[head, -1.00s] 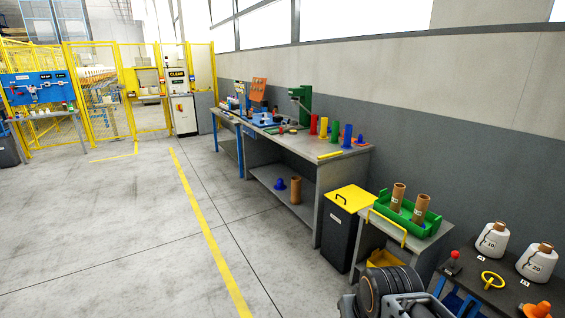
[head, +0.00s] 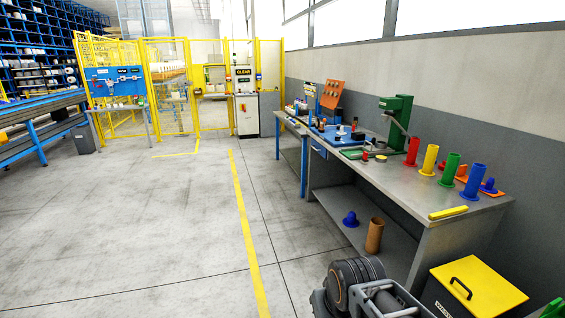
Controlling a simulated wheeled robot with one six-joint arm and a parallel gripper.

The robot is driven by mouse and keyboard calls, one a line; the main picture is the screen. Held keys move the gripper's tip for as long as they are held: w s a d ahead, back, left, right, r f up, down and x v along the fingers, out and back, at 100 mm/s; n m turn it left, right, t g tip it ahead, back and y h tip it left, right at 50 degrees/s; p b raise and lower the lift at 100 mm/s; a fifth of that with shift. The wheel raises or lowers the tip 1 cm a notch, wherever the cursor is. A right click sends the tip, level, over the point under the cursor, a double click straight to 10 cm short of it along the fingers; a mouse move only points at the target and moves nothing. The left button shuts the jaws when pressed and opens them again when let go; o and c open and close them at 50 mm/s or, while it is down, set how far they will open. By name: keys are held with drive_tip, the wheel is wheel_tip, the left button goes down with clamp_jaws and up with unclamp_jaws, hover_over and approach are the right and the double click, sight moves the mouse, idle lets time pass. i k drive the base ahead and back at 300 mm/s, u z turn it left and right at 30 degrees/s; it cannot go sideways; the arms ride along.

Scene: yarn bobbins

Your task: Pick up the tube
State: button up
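A brown cardboard tube (head: 374,236) stands upright on the lower shelf (head: 395,243) of the grey workbench. Colored tubes with wide bases stand in a row on the bench top: red (head: 412,152), yellow (head: 429,159), green (head: 450,169) and blue (head: 473,182). Which tube the task means cannot be told from the picture. Part of my own arm shows at the bottom, in front of the bench. My gripper's fingers are not in view.
A yellow bar (head: 448,213) lies near the bench's front edge. A yellow-lidded bin (head: 478,287) stands at the bench's near end. Open floor (head: 180,235) lies to the left.

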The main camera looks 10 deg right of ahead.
sight(453, 161)
drive_tip(key=z, duration=0.15)
drive_tip(key=i, duration=2.1)
drive_tip(key=z, duration=1.4)
drive_tip(key=i, duration=1.55)
drive_tip(key=z, duration=0.9)
